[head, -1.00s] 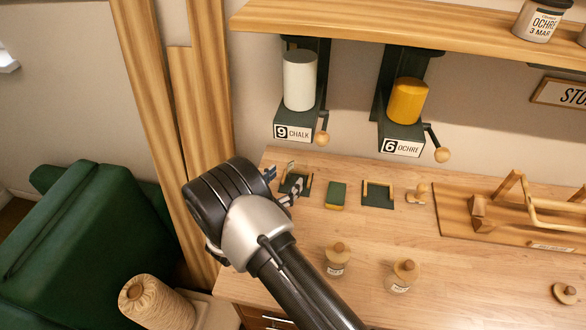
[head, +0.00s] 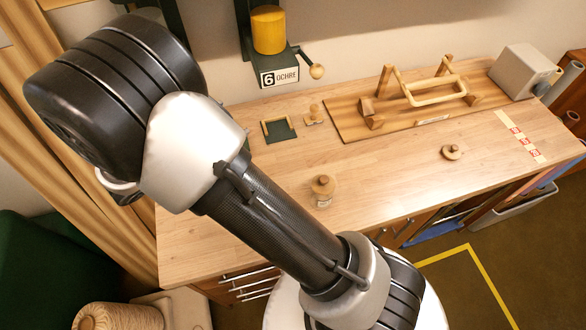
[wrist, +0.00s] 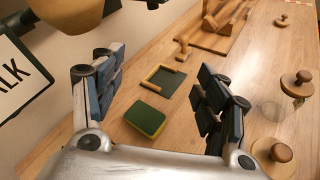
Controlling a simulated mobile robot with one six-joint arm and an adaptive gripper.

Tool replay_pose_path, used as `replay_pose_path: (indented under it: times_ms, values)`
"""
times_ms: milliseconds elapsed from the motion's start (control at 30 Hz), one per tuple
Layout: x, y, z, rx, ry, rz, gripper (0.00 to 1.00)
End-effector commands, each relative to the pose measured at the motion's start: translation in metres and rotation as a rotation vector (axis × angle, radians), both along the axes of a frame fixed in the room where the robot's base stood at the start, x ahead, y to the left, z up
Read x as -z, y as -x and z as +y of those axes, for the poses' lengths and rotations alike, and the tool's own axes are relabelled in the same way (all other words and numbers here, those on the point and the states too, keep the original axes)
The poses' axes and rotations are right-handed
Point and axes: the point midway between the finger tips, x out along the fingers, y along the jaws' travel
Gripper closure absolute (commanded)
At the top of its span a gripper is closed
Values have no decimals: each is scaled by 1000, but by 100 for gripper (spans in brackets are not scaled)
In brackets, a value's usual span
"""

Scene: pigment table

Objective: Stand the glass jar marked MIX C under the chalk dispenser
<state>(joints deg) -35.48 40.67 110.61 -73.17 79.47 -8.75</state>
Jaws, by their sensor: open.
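My gripper (wrist: 160,66) is open in the wrist view, with nothing seen held between its fingers. In the head view my arm hides it. Two glass jars with round wooden lids stand on the table at the right of the wrist view, one nearer (wrist: 273,150) and one farther (wrist: 297,83), both outside the fingers. The farther seems to be the jar (head: 323,191) in the head view; my arm covers the other. No jar label is readable, so I cannot tell which is MIX C. The chalk dispenser's sign (wrist: 15,80) is at the wrist view's left. The place under it is hidden.
A green-and-yellow sponge (wrist: 146,118) and the ochre dispenser's square pad (wrist: 160,82) lie beyond my gripper. The ochre dispenser (head: 280,77) hangs above that pad. A wooden rack (head: 360,128) and a loose lid (head: 452,152) are farther right.

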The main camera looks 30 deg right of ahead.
Motion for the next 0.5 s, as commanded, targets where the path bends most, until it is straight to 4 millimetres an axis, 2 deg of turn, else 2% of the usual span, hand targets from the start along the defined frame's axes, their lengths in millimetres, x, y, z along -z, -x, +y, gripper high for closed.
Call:
replay_pose_path:
  times_ms: [33,100,167,300,400,500]
  values:
    - [-16,12,-18,74,-70,-23,32]
    - [-30,31,-37,170,-164,-51,32]
    - [-41,49,-53,257,-250,-79,32]
    - [-65,102,-83,478,-489,-172,32]
    - [-78,140,-92,625,-667,-254,32]
    - [-86,175,-94,761,-850,-345,32]
